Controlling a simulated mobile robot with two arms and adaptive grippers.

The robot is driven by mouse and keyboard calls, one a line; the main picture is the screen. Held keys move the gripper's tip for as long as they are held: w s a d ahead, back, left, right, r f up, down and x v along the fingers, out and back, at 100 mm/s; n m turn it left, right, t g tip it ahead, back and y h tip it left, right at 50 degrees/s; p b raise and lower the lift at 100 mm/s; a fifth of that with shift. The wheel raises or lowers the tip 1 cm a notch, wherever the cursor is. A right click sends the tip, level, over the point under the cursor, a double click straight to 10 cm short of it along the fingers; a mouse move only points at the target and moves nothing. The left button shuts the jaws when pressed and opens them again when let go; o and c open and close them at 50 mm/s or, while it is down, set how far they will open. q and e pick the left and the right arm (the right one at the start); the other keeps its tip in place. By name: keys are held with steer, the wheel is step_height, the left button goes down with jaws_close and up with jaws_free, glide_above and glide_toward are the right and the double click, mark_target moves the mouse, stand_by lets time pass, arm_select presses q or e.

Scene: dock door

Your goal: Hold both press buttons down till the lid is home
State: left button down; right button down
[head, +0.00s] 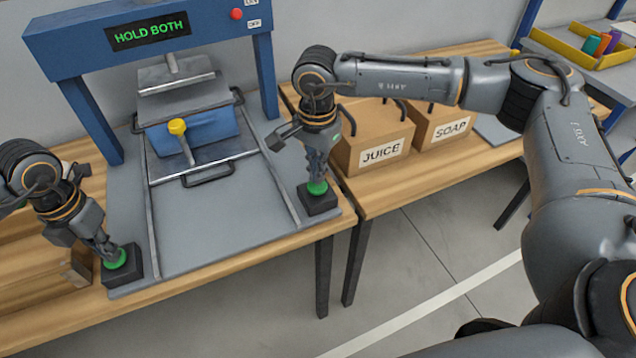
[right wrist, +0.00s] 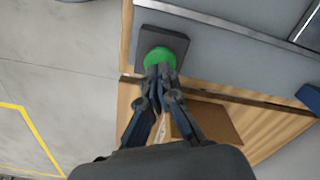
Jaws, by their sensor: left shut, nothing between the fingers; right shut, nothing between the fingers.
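The left press button (head: 115,259) is green on a dark box at the front left corner of the grey press plate. My left gripper (head: 112,254) is shut with its tips on it. The right press button (head: 317,188), also green, is at the front right corner. My right gripper (head: 317,180) is shut with its tips at the button; the right wrist view shows the fingertips (right wrist: 160,72) over the green button (right wrist: 160,56). The grey lid (head: 180,97) is under the press ram (head: 172,65), above a blue box (head: 208,130). The display (head: 150,31) reads HOLD BOTH in green.
A yellow-knobbed lever (head: 178,127) stands in front of the blue box. The blue press frame (head: 90,120) rises around it. Cartons marked JUICE (head: 382,152) and SOAP (head: 451,127) stand right of my right gripper. The plate's front middle (head: 220,225) is clear.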

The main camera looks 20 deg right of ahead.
arm_select(q)
steer(key=shift+f, duration=0.15)
arm_select(e)
steer(key=shift+f, duration=0.15)
arm_select(q)
steer(key=shift+s, duration=0.1)
arm_select(e)
steer(key=shift+f, duration=1.15)
steer(key=shift+r, duration=3.5)
